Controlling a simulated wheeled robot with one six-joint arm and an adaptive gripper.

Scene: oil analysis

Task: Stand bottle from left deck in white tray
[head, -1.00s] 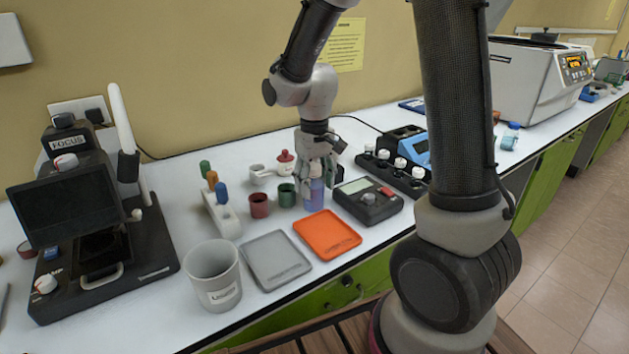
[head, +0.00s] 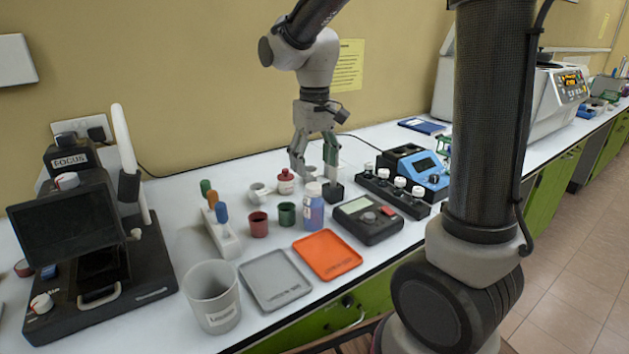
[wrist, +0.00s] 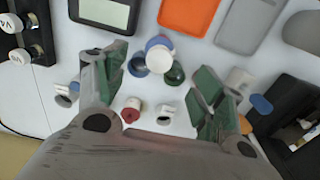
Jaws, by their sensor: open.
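A blue bottle (head: 314,212) with a white cap stands upright on the white bench, behind the orange tray and beside the green cup. It also shows from above in the wrist view (wrist: 156,43). My gripper (head: 315,168) is open and empty, raised behind and above the bottle, apart from it. In the wrist view its green-padded fingers (wrist: 161,75) are spread wide, with the bottle appearing between them. No plainly white tray shows; a flat light grey tray (head: 274,280) lies empty at the front, left of the orange tray (head: 327,255). Both trays are clear.
Red (head: 259,224) and green (head: 286,213) cups stand left of the bottle. A meter (head: 368,219) is close on its right. A white rack with coloured stoppers (head: 222,230), a grey beaker (head: 212,297) and a black microscope-like device (head: 95,245) are further left.

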